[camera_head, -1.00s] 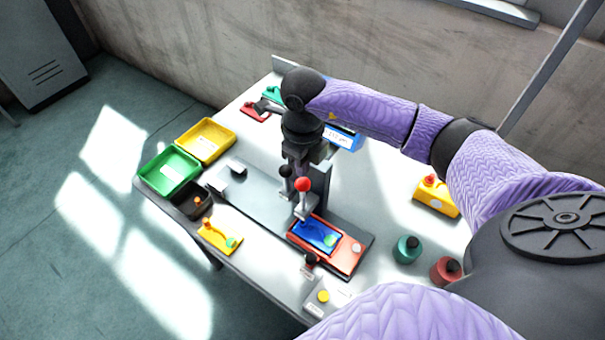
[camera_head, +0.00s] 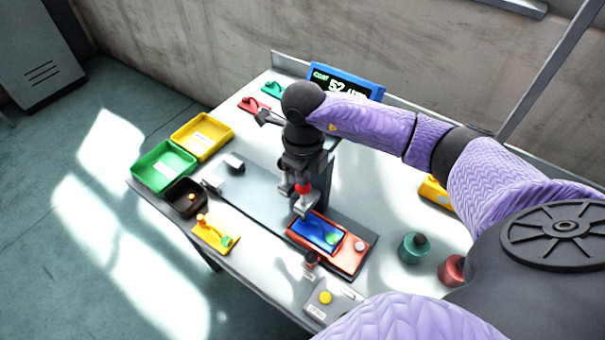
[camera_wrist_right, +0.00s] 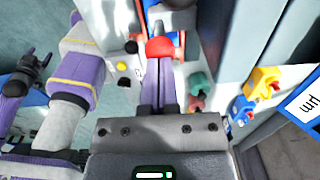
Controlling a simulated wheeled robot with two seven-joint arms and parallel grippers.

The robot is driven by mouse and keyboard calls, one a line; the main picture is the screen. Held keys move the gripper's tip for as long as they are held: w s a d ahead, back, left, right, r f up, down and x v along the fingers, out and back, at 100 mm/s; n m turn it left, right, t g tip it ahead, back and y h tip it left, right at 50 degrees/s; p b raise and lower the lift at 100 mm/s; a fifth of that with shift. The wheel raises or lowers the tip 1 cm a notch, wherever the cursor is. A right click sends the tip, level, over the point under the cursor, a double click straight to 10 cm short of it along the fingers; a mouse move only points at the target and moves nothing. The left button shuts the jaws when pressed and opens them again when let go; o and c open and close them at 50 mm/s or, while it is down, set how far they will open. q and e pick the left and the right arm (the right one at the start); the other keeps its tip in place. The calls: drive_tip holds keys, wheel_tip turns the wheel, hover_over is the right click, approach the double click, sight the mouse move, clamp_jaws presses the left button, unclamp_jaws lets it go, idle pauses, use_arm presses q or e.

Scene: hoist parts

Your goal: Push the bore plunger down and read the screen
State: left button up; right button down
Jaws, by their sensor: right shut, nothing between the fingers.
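A red-knobbed plunger (camera_head: 304,188) stands on the grey fixture, above a blue part (camera_head: 318,234) in a red tray (camera_head: 354,262). The red knob also shows at the fingertips in the right wrist view (camera_wrist_right: 160,47). My right gripper (camera_head: 296,190) is shut and empty, pointing down against or right beside the knob; I cannot tell contact for certain. The blue-framed screen (camera_head: 346,82) at the back shows "COAT" and "52" with a unit, partly behind my right arm. A dark gripper, apparently my left (camera_wrist_right: 27,70), shows small at the left of the wrist view; its jaws are unclear.
Green (camera_head: 165,167), yellow (camera_head: 203,137) and dark (camera_head: 184,197) bins stand at the left edge. A yellow tray (camera_head: 215,235) lies before them. Teal (camera_head: 414,247) and red (camera_head: 453,270) bottles stand at the right. A yellow-button box (camera_head: 325,298) is at the front.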

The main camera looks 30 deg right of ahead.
drive_tip(key=shift+r+p, duration=0.4)
drive_tip(key=shift+p, duration=0.05)
wheel_tip(320, 180, up, 6)
drive_tip(key=p, duration=0.4)
drive_tip(key=shift+f+p, duration=0.15)
drive_tip(key=shift+p, duration=0.15)
drive_tip(key=shift+f, duration=0.25)
